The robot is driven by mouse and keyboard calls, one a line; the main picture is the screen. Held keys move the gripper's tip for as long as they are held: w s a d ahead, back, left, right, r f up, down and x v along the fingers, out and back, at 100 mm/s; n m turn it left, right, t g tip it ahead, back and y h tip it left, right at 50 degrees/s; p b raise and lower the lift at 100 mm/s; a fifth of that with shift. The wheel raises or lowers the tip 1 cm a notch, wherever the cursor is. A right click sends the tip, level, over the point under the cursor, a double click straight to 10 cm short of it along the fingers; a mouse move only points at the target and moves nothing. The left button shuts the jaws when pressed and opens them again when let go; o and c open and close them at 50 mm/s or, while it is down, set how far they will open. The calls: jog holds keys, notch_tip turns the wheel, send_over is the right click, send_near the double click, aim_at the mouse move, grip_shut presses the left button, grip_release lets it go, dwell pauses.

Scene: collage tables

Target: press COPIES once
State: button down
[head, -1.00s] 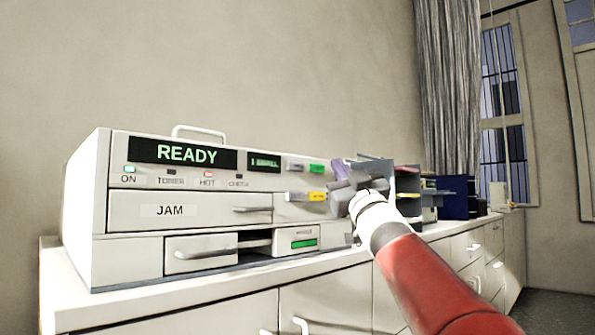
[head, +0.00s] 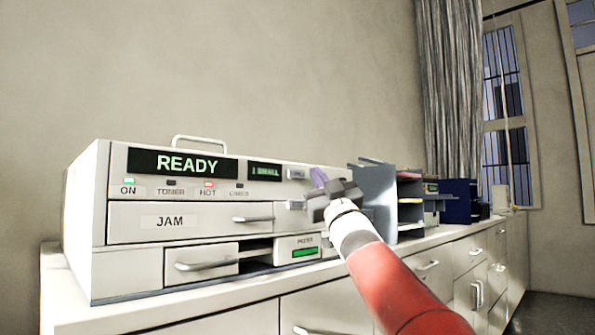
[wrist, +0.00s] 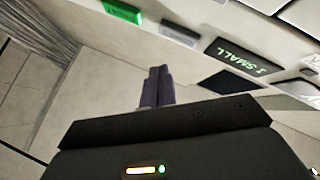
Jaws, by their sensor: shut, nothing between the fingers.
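A white copier (head: 84,215) stands on the counter. Its big display (head: 183,162) reads READY, and a small display (head: 265,172) right of it seems to read "1 SMALL", as in the wrist view (wrist: 240,60). The wrist view shows a grey button (wrist: 178,33) and a green button (wrist: 123,12). No COPIES label is legible. My gripper (head: 318,178) is shut and empty at the panel's right end, hiding part of it. Its purple fingertips (wrist: 157,72) appear apart from the buttons.
A JAM door (head: 170,222) and a drawer (head: 200,265) with handles are on the copier's front. A grey shelf unit (head: 376,190) with trays and dark blue boxes (head: 457,200) stand to the right on the counter (head: 190,308). The wall above is bare.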

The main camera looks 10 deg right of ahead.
jog(key=shift+w+a+p, duration=0.35)
jog(key=shift+w+a, duration=0.4)
jog(key=shift+w, duration=0.35)
jog(key=shift+w, duration=0.1)
dwell(1.2)
jog(key=shift+w+a, duration=0.25)
jog(key=shift+w+a+p, duration=0.3)
jog(key=shift+w+p, duration=0.05)
dwell(0.8)
jog(key=shift+s+d, duration=0.1)
jog(key=shift+s+d+b, duration=0.4)
jog(key=shift+s+d, duration=0.05)
jog(key=shift+s, duration=0.15)
jog(key=shift+s, duration=0.1)
jog(key=shift+s+d+b, duration=0.5)
jog(key=shift+s+d, duration=0.25)
jog(key=shift+s, duration=0.25)
jog(key=shift+s+d+b, duration=0.45)
jog(key=shift+s+d, duration=0.25)
jog(key=shift+s, duration=0.25)
